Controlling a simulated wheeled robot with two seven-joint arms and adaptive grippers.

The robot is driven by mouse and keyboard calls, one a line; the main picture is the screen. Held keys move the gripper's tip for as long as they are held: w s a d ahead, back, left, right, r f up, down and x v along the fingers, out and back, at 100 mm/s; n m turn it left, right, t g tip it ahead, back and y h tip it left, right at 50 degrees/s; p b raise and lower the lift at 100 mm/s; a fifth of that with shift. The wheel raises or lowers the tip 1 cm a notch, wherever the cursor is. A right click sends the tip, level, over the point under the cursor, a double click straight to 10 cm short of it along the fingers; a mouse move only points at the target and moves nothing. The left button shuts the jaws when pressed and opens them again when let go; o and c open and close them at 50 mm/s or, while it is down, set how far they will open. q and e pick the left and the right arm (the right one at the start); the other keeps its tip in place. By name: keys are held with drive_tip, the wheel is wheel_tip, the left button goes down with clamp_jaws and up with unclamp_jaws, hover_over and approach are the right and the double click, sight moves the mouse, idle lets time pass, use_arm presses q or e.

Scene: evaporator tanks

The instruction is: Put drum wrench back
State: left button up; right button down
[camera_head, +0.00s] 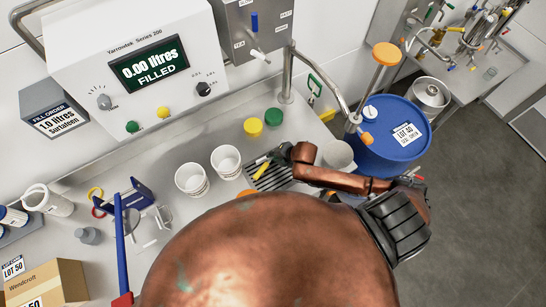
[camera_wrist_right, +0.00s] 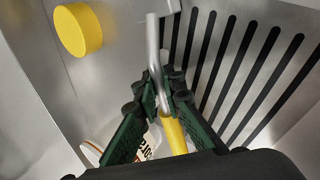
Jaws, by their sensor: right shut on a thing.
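The drum wrench (camera_head: 262,168) shows as a small yellow-handled tool over the slotted drain grille in the head view. In the right wrist view I see its yellow handle (camera_wrist_right: 174,136) and grey metal rod (camera_wrist_right: 154,50). My right gripper (camera_head: 284,153) is shut on it, with dark green fingers pinching around the handle's upper end (camera_wrist_right: 165,98). The wrench is over or at the grille; I cannot tell whether it touches. My left gripper is not in view.
The drain grille (camera_head: 270,181) lies on the steel counter. Two white cups (camera_head: 226,161), a yellow cap (camera_head: 253,127) and a green cap (camera_head: 273,117) stand nearby. A blue drum (camera_head: 385,155) stands right. A blue rack (camera_head: 134,196) stands left. A large copper-coloured surface hides the bottom middle.

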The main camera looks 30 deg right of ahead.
drive_tip(key=shift+s+f, duration=0.45)
drive_tip(key=shift+f, duration=0.25)
drive_tip(key=shift+s+f, duration=0.1)
drive_tip(key=c, duration=1.9)
unclamp_jaws()
drive_tip(key=shift+f, duration=0.15)
drive_tip(key=shift+c, duration=0.2)
drive_tip(key=shift+d, duration=0.1)
drive_tip(key=w+v, duration=0.1)
drive_tip(key=v, duration=1.1)
drive_tip(key=shift+r, duration=0.4)
drive_tip(key=shift+s, duration=0.1)
